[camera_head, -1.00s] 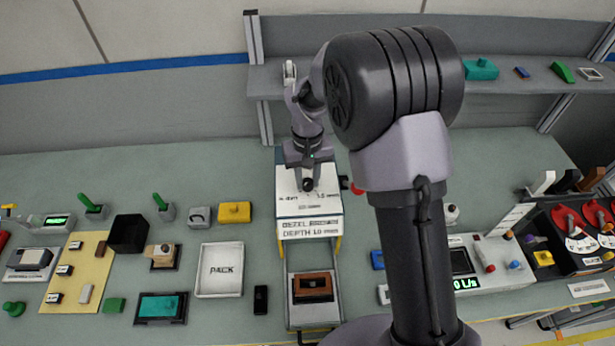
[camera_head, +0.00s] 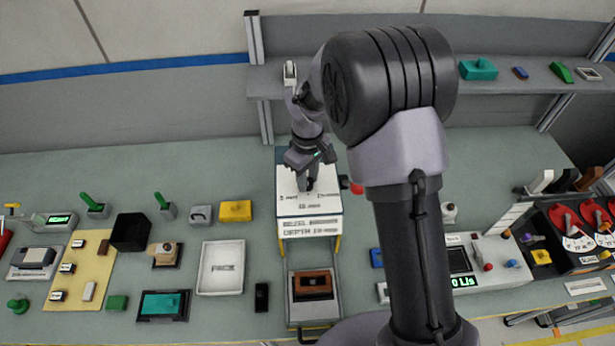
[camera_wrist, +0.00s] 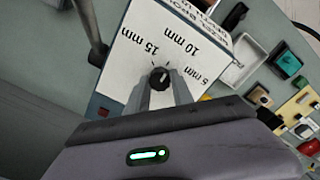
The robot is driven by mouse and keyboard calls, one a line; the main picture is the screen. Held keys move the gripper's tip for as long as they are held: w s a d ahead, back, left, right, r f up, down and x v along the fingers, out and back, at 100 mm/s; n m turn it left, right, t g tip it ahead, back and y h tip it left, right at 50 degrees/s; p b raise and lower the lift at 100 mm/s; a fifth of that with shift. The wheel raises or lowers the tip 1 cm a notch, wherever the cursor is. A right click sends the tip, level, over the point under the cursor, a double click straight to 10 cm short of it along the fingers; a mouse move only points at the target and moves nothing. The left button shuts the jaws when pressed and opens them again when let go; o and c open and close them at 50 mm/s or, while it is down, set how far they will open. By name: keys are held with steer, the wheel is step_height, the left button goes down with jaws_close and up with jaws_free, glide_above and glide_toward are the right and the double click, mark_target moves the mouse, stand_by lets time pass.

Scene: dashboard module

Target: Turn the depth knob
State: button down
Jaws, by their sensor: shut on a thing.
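The depth knob (camera_wrist: 158,76) is a small black knob on the white top panel (camera_wrist: 135,70) of a box. Around it are labels for 5 mm, 10 mm and 15 mm, upside down in the wrist view. My gripper (camera_wrist: 160,84) has its two grey fingers closed on the knob from above. In the head view my gripper (camera_head: 309,188) reaches down onto the panel and hides most of the knob. The knob's pointer is too small to read surely. The front of the box (camera_head: 310,226) carries the words BEZEL and DEPTH.
A brown block (camera_head: 313,285) sits in the bay below the box. A red round part (camera_head: 356,188) is at the box's right side. A white tray (camera_head: 221,268) and a black box (camera_head: 130,232) stand to the left. A shelf (camera_head: 500,85) runs behind.

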stand_by(0.4)
steer(key=c, duration=1.1)
jaws_free()
step_height(320, 180, up, 18)
steer(key=p, duration=0.1)
steer(key=shift+f+p, duration=0.25)
steer(key=shift+p, duration=0.1)
